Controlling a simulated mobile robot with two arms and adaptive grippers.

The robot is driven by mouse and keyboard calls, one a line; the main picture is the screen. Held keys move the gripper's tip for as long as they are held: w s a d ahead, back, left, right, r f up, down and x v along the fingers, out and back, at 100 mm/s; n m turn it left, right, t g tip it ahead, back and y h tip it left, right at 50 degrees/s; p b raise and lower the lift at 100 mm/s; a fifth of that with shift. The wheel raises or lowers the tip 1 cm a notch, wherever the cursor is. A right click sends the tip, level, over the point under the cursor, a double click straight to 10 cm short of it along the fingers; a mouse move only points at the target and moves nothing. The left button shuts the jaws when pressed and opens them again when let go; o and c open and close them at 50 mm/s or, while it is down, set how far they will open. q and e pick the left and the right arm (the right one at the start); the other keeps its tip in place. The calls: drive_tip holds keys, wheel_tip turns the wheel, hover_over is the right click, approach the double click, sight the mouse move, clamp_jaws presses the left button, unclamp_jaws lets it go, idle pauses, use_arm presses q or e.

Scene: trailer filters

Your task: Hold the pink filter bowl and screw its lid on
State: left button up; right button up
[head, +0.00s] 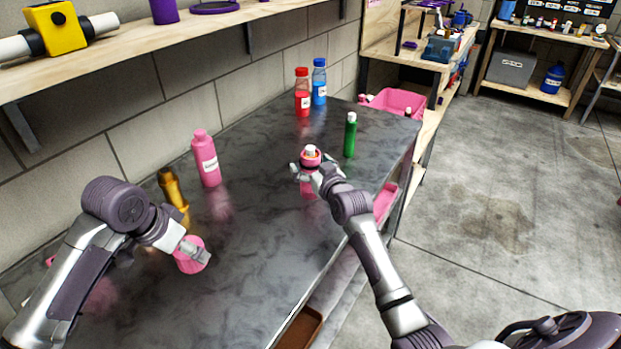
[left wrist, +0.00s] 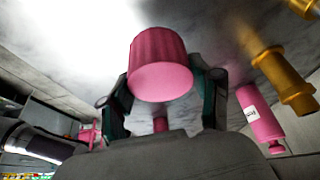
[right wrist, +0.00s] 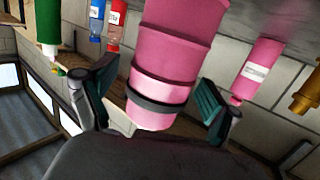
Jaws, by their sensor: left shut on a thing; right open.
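The pink ribbed, round piece that looks like the lid (left wrist: 160,72) is between the fingers of my left gripper (head: 193,250), which is shut on it above the near part of the bench; it also shows in the head view (head: 186,264). The pink filter bowl (right wrist: 175,55) stands upright on the bench farther back. It has a dark band near its top and a paler end above that. My right gripper (head: 312,168) is open, its fingers on either side of the bowl. The lid's far side is hidden.
A pink labelled bottle (head: 206,160) and a gold fitting (head: 173,190) stand by the wall. A green bottle (head: 350,136) stands beyond my right gripper, with red (head: 302,95) and blue (head: 319,85) bottles behind. The bench (head: 250,262) is bare between my grippers.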

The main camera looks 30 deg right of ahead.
sight(314, 152)
idle(0.3)
drive_tip(key=shift+w, duration=0.1)
drive_tip(key=c, duration=1.3)
drive_tip(key=shift+r, duration=0.1)
drive_tip(key=shift+c, duration=0.2)
